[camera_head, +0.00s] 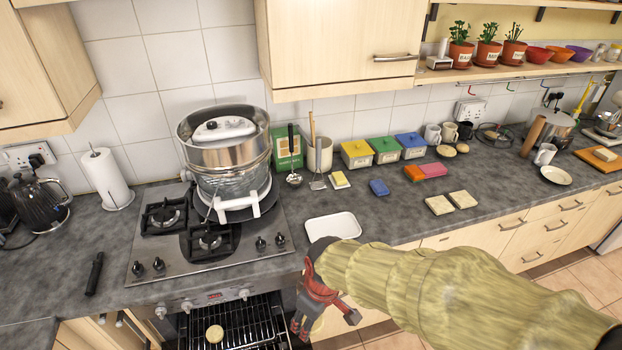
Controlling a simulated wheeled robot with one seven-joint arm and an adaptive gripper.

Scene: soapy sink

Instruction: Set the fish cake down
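A round, tan fish cake (214,334) lies flat on the wire rack (247,331) in the open oven below the hob. My gripper (324,322) hangs in front of the counter edge, to the right of the fish cake and apart from it. Its red and dark fingers point down and look spread apart. A small pale yellowish patch shows between them, too unclear to identify. The far side of the gripper is hidden.
A white tray (333,227) lies empty on the counter (390,222) behind my gripper. A large steel pot (224,150) stands on the hob (173,255). The front counter near the tray is mostly clear.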

